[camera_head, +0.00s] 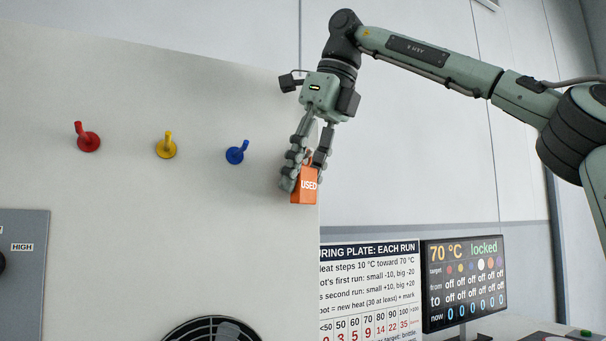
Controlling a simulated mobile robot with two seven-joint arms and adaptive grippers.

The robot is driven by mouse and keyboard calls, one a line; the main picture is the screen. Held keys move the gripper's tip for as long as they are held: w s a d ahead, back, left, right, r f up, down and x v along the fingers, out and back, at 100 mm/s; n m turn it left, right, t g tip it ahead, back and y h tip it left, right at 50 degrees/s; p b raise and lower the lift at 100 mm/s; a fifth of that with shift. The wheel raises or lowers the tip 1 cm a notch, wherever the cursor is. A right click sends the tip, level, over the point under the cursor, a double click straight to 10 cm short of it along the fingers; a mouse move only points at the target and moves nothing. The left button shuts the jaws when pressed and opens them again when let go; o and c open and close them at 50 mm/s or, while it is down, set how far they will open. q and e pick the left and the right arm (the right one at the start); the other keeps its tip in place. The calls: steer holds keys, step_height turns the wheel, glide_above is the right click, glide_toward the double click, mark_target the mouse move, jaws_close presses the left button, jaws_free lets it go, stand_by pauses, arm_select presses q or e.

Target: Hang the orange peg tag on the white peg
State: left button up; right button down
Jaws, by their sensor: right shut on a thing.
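The orange peg tag (304,194), lettered "USED", hangs upright below the fingers of my right gripper (306,170). The right gripper points down and is shut on the tag's upper part, in front of the pale panel near its right edge. No white peg shows clearly; the gripper and tag cover the spot to the right of the blue peg, so I cannot tell whether the tag touches a peg. My left gripper is out of view.
A red peg (88,140), a yellow peg (166,147) and a blue peg (236,153) stand out from the panel (150,240) to the left, all bare. A printed chart (368,290) and a screen (463,284) stand at lower right. A round grille (212,330) is at the bottom.

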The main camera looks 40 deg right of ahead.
steer(key=c, duration=0.8)
jaws_free()
steer(key=v, duration=0.7)
steer(key=shift+s+r, duration=0.15)
steer(key=shift+r, duration=0.05)
steer(key=shift+f, duration=0.1)
